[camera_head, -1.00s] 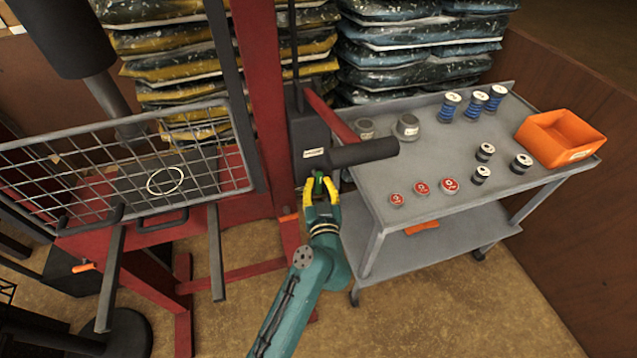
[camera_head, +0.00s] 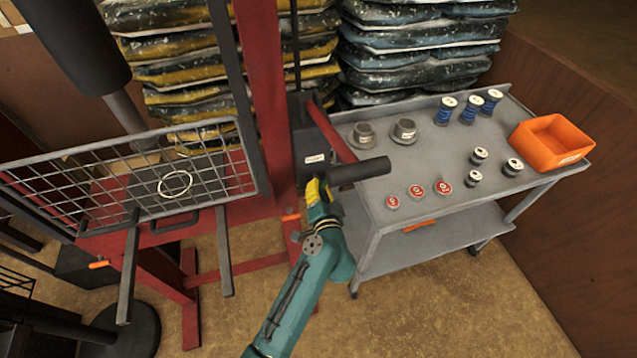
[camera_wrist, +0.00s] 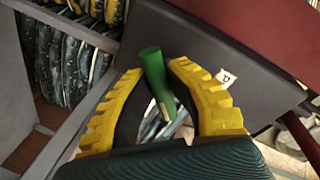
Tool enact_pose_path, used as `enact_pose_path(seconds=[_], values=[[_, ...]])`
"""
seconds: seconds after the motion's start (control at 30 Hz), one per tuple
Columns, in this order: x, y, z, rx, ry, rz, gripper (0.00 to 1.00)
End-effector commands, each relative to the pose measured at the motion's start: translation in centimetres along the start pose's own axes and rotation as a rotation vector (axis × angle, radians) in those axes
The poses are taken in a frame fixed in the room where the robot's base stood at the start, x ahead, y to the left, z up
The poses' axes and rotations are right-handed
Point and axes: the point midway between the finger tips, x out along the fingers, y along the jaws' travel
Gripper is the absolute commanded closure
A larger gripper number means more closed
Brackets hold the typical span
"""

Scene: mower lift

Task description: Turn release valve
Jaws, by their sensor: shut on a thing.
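The release valve is a green knob (camera_wrist: 154,75) in the wrist view, on the dark pump housing (camera_wrist: 205,50). My gripper (camera_wrist: 157,80) has its two yellow pads on either side of the green knob and is shut on it. In the head view my gripper (camera_head: 318,190) is at the front of the dark pump housing (camera_head: 313,150), just below the black handle (camera_head: 358,172). The green knob is hidden there behind my gripper. A small white label sits on the housing.
A grey cart (camera_head: 440,235) stands right of the pump with spools, red-topped cans and an orange bin (camera_head: 548,140). A red lift frame (camera_head: 262,90) with a wire guard (camera_head: 120,180) stands left. Stacked bags fill the back. Floor in front is bare.

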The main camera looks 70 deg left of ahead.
Motion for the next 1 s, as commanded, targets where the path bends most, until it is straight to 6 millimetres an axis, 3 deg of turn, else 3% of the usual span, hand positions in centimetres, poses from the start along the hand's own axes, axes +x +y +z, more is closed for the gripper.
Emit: enact_pose_path(seconds=[0.6, 1.0], values=[[-0.12, -0.16, -0.03, 0.515, -0.104, 0.004, 1.0], [-0.1, -0.1, 0.11, 0.65, -0.132, 0.004, 1.0]])
